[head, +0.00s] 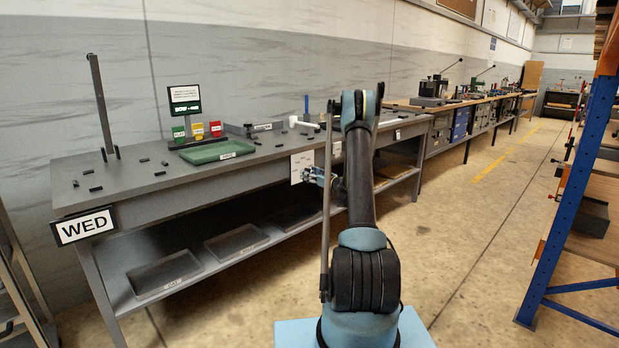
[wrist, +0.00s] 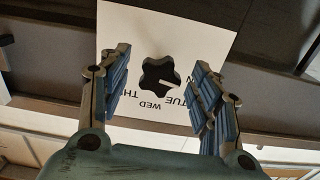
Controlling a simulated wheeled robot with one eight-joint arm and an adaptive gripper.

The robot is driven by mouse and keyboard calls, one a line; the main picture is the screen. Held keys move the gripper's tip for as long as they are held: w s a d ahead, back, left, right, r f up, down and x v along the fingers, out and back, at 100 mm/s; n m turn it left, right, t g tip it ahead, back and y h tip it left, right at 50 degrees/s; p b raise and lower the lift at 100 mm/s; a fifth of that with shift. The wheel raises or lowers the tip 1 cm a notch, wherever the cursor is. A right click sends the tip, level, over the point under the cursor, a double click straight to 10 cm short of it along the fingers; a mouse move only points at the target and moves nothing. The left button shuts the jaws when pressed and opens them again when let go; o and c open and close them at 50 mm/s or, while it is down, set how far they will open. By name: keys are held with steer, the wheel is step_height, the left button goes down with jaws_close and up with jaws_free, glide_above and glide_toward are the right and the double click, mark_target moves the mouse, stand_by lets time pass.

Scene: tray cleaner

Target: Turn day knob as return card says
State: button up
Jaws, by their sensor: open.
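The black lobed day knob (wrist: 160,76) sits on a white dial plate (wrist: 200,35) in the wrist view. Day names are printed around it, upside down; WED, TUE and part of THU are readable. A pale pointer mark on the knob points right, near TUE. My gripper (wrist: 160,58) is open, with its blue fingers on either side of the knob and apart from it in the picture. In the head view, the gripper (head: 315,175) is at the bench front beside the white plate (head: 299,167); the knob cannot be made out there. A card reading WED (head: 84,227) hangs at the bench's left front corner.
The grey bench (head: 130,190) carries a green tray (head: 216,151), small coloured cards (head: 198,130), a sign (head: 185,99), an upright post (head: 100,105) and several small dark pieces. Shallow trays (head: 165,273) lie on its lower shelf. Blue racking (head: 575,200) stands right; the aisle floor is clear.

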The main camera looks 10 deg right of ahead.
steer(key=shift+w+a, duration=0.2)
steer(key=shift+w, duration=0.05)
steer(key=c, duration=1.1)
